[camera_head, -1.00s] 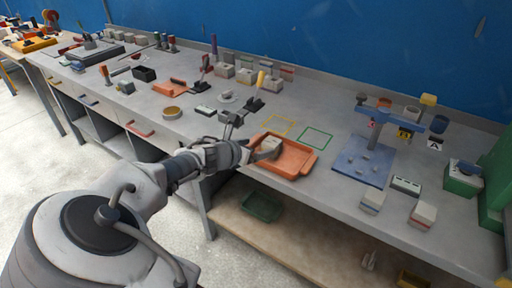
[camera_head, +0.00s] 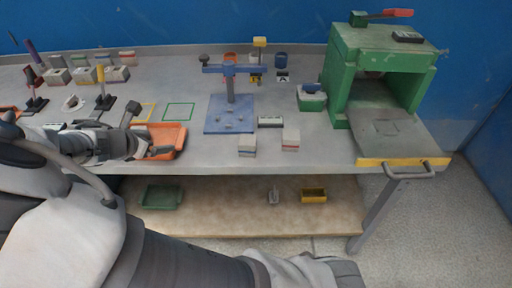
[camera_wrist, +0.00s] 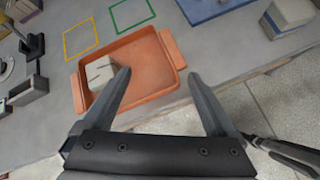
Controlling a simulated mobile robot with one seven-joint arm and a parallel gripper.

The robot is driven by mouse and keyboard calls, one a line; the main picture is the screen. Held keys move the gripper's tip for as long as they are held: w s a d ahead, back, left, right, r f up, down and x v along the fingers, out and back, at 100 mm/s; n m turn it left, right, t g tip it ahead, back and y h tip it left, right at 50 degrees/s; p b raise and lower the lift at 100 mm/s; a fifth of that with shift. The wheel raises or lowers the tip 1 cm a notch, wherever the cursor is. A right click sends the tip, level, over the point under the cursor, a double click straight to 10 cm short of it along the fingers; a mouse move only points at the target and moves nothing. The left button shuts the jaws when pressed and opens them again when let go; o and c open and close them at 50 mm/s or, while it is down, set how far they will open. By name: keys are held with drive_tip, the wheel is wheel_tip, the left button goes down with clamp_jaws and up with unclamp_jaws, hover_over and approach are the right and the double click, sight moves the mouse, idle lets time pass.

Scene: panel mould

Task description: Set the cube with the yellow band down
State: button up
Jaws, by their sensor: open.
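My gripper (camera_wrist: 158,74) is open over the orange tray (camera_wrist: 150,61), with nothing between its fingers. A pale grey block (camera_wrist: 100,70) is in the tray's left part, beside and partly behind the left finger. No yellow band shows on its visible faces, so I cannot tell whether it is the task's cube. In the head view, my gripper (camera_head: 158,152) is low at the orange tray (camera_head: 180,131), and my arm hides the tray's left side. Yellow (camera_wrist: 82,38) and green (camera_wrist: 118,12) square outlines lie on the bench behind the tray.
A blue stand (camera_head: 230,115) is right of the tray. Two banded blocks, one with blue (camera_head: 247,146) and one with red (camera_head: 291,139), sit near the bench's front edge. A green press (camera_head: 385,75) stands at the right. Several grey blocks (camera_head: 117,73) line the back left.

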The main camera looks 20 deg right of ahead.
drive_tip(key=s+d+r+m+g+y, duration=0.3)
drive_tip(key=s+d+r+m+g, duration=0.15)
drive_tip(key=s+d+m, duration=0.65)
drive_tip(key=s+d+r+m+t+y, duration=0.1)
drive_tip(key=s+d+r+m, duration=0.3)
drive_tip(key=s+m, duration=0.3)
drive_tip(key=s+d+r+m+t+y, duration=0.1)
drive_tip(key=s+d+r+m, duration=0.2)
drive_tip(key=s+r+m, duration=0.4)
drive_tip(key=shift+s+d+r, duration=0.15)
drive_tip(key=shift+s+d, duration=0.2)
drive_tip(key=shift+s, duration=0.8)
wheel_tip(320, 180, up, 6)
drive_tip(key=p, duration=0.5)
drive_tip(key=shift+f, duration=0.25)
